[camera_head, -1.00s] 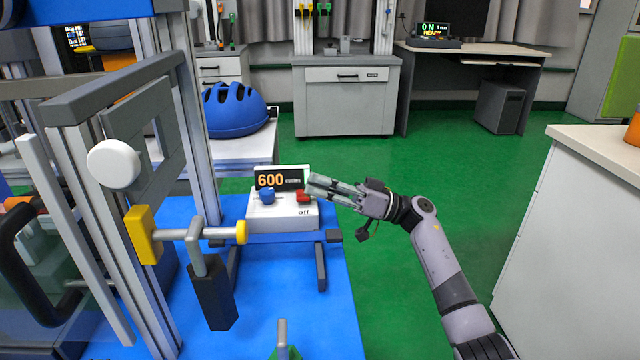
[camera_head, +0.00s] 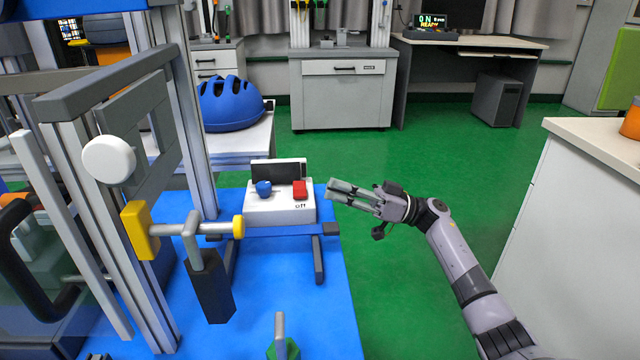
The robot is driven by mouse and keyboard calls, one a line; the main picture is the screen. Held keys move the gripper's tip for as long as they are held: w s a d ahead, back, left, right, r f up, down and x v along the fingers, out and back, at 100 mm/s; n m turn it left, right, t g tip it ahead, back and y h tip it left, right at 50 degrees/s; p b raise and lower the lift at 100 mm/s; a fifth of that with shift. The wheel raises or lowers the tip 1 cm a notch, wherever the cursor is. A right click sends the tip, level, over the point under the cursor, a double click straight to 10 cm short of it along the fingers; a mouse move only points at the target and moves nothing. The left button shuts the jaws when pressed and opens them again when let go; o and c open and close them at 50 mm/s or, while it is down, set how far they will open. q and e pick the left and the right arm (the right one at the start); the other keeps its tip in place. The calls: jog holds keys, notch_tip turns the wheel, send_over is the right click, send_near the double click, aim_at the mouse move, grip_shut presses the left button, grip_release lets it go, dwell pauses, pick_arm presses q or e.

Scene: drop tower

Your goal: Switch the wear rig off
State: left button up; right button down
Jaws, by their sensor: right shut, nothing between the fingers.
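The wear rig's control box (camera_head: 281,211) is white and stands on a low stand with a blue top edge. It carries a blue knob (camera_head: 263,188), a red switch (camera_head: 299,189) with "off" lettered below it, and a display (camera_head: 278,172) that is dark and shows no digits. My right gripper (camera_head: 332,190) is shut and empty, just right of the box and apart from it, with its fingers pointing left toward the red switch. My left gripper is not in view.
A metal frame with a yellow-ended rod (camera_head: 238,228) and a hanging black block (camera_head: 210,287) stands left of the box. A blue helmet (camera_head: 230,104) rests on a table behind. A white counter (camera_head: 560,230) stands at right. Green floor between is clear.

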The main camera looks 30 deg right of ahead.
jog(key=v, duration=0.7)
jog(key=shift+s+d+r, duration=0.1)
jog(key=shift+r, duration=0.1)
jog(key=shift+f, duration=0.1)
